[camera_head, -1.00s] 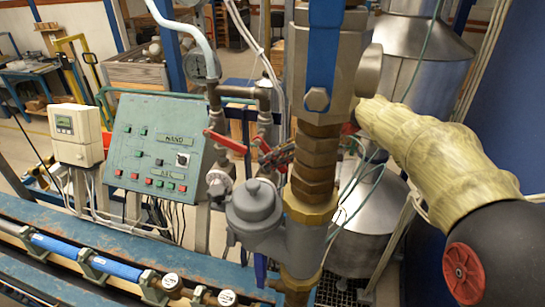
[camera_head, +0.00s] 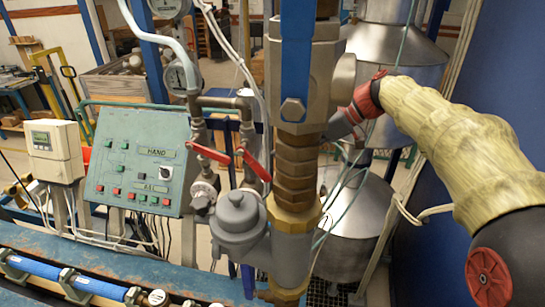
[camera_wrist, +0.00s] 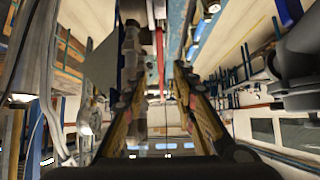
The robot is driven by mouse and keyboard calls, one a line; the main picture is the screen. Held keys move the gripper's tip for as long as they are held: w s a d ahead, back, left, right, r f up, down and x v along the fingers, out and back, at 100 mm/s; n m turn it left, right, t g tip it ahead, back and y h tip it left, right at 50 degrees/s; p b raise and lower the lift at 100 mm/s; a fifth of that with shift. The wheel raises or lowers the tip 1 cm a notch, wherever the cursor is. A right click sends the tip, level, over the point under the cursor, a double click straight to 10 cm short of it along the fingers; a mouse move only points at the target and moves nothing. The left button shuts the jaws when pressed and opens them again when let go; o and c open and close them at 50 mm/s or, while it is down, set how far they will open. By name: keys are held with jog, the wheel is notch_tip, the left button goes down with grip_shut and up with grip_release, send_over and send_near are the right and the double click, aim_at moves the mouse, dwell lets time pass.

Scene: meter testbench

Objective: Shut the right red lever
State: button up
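Two red levers sit on the pipework left of the thick brass pipe in the head view. The left red lever (camera_head: 212,153) slants down to the right. The right red lever (camera_head: 255,165) also slants down to the right, ending close to the brass pipe. My gripper is mostly hidden behind that pipe in the head view, to the right of the levers. In the wrist view my gripper (camera_wrist: 158,80) has its two fingers apart with nothing held between them. A narrow red strip (camera_wrist: 160,45), probably a lever, shows beyond the fingertips; I cannot tell which one.
The brass pipe (camera_head: 295,170) with its blue-marked valve body stands in front of my gripper. A grey meter housing (camera_head: 238,218) is below the levers. A green control panel (camera_head: 140,160) is at left, and steel tanks (camera_head: 365,215) stand behind.

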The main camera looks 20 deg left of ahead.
jog(key=shift+d+r, duration=0.4)
jog(key=shift+d, duration=0.1)
jog(key=shift+c, duration=0.4)
